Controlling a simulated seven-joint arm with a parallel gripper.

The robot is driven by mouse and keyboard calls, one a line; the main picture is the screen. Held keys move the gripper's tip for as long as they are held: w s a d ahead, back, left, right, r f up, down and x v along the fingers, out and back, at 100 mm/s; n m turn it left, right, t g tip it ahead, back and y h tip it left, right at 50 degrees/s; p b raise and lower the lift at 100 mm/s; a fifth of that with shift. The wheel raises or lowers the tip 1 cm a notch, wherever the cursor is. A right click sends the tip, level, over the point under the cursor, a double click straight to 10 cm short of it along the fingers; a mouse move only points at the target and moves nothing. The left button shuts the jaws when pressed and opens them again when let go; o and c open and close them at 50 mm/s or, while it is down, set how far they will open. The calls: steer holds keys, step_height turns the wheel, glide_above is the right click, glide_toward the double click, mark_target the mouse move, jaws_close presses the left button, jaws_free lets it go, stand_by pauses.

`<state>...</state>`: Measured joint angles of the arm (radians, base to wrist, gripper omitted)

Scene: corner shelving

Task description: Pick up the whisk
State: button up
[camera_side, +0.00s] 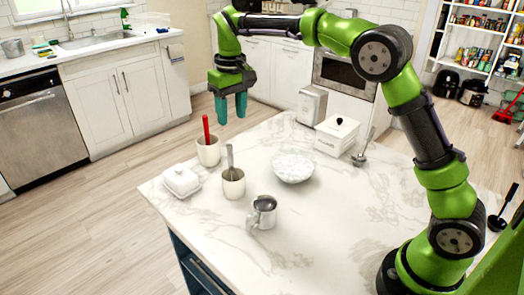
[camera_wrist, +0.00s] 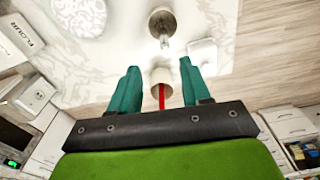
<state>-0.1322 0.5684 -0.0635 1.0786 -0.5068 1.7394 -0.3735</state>
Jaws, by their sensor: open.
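No whisk head shows clearly; I cannot tell which utensil is the whisk. A grey-handled utensil (camera_side: 230,155) stands in a cream cup (camera_side: 233,187) near the counter's left side; the wrist view shows its end (camera_wrist: 165,42) above the cup (camera_wrist: 162,20). A red-handled utensil (camera_side: 206,128) stands in another cup (camera_side: 208,156) behind it. A metal tool (camera_side: 361,156) with a flared base stands at the right of the counter. My gripper (camera_side: 231,112) is open and empty, pointing down, above the back left cup; in the wrist view the red handle (camera_wrist: 161,95) shows between its fingers.
The marble counter (camera_side: 330,225) also holds a white butter dish (camera_side: 181,181), a metal pitcher (camera_side: 263,212), a white bowl (camera_side: 294,168), a flour box (camera_side: 341,136) and a white canister (camera_side: 312,105). A black ladle (camera_side: 500,217) is at the right. The front middle is clear.

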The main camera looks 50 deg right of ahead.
mark_target(231, 168)
steer(key=shift+g, duration=0.3)
steer(key=f, duration=0.9)
steer(key=w+f, duration=0.1)
steer(key=f, duration=0.4)
steer(key=shift+a, duration=0.35)
jaws_close()
